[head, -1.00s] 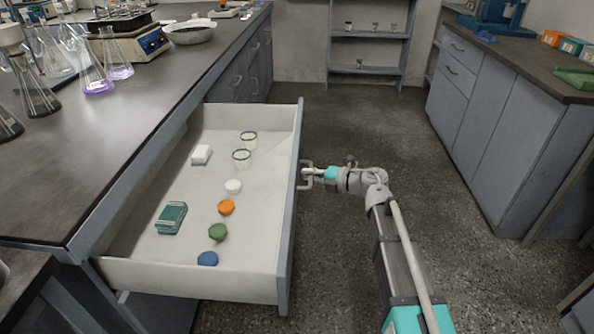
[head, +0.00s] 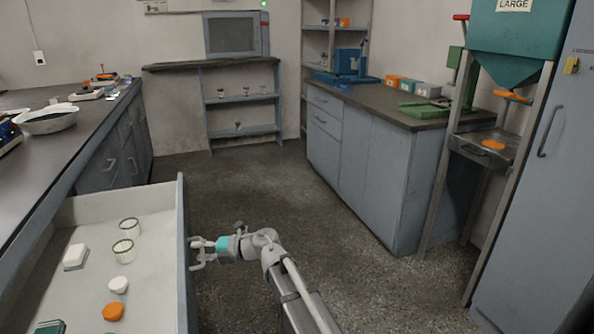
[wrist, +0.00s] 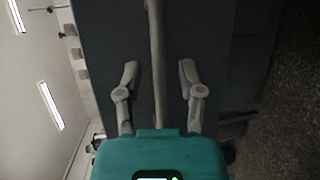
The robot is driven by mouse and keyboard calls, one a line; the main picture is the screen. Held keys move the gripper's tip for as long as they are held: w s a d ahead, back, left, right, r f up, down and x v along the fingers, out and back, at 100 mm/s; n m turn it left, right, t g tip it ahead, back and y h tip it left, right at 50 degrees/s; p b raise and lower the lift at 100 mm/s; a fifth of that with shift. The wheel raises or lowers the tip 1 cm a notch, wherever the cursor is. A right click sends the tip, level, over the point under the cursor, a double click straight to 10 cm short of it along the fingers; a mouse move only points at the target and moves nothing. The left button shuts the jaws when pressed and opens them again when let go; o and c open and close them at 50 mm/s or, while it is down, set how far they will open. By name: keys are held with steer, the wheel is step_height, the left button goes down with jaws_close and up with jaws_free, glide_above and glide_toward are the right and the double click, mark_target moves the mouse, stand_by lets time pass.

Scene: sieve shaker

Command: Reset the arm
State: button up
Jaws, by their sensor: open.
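My gripper (head: 200,254) is at the outer face of the open drawer's front (head: 182,235), beside the left bench. In the wrist view my gripper (wrist: 158,75) has its two fingers spread apart. A long grey bar, seemingly the drawer handle (wrist: 154,40), runs between them, with a gap showing on each side. The bar's near end is hidden behind the teal gripper body. My arm is stretched low over the floor.
The drawer holds two glass jars (head: 123,249), a white block (head: 75,256), a white cap (head: 118,285) and an orange cap (head: 113,311). The floor (head: 250,190) between the drawer and the right cabinets (head: 365,170) is clear. A teal hopper stand (head: 515,40) stands at right.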

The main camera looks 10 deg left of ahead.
steer(key=w+d+r+m+t+h+p, duration=0.1)
steer(key=w+d+r+m+t+h, duration=0.25)
steer(key=w+d+m+t, duration=0.8)
steer(key=w+d+r+m+t+h+p, duration=0.1)
steer(key=w+d+r+m+t+h, duration=0.25)
steer(key=w+d+m+t, duration=0.85)
steer(key=s+d+f+m+g+h, duration=0.1)
steer(key=d+f+m+g+h, duration=0.15)
steer(key=d, duration=0.45)
steer(key=s+d+f+m+g+h, duration=0.2)
steer(key=d+f+m+h, duration=0.15)
steer(key=d, duration=0.45)
steer(key=s+d+f+m+g+h, duration=0.1)
steer(key=d+f+m+g+h, duration=0.2)
steer(key=d, duration=0.4)
steer(key=s+d+f+m+g+h+p, duration=0.1)
steer(key=s+d+f+m+g, duration=0.1)
steer(key=s+d+f+g, duration=0.4)
steer(key=s+d+f+m+g+h+p, duration=0.1)
steer(key=s+d+f+m+g, duration=0.15)
steer(key=s+d, duration=0.4)
steer(key=s+a+m+g+y+p, duration=0.15)
steer(key=s+g, duration=0.35)
steer(key=s, duration=0.5)
step_height(320, 180, up, 38)
steer(key=p, duration=3.7)
steer(key=shift+y, duration=0.35)
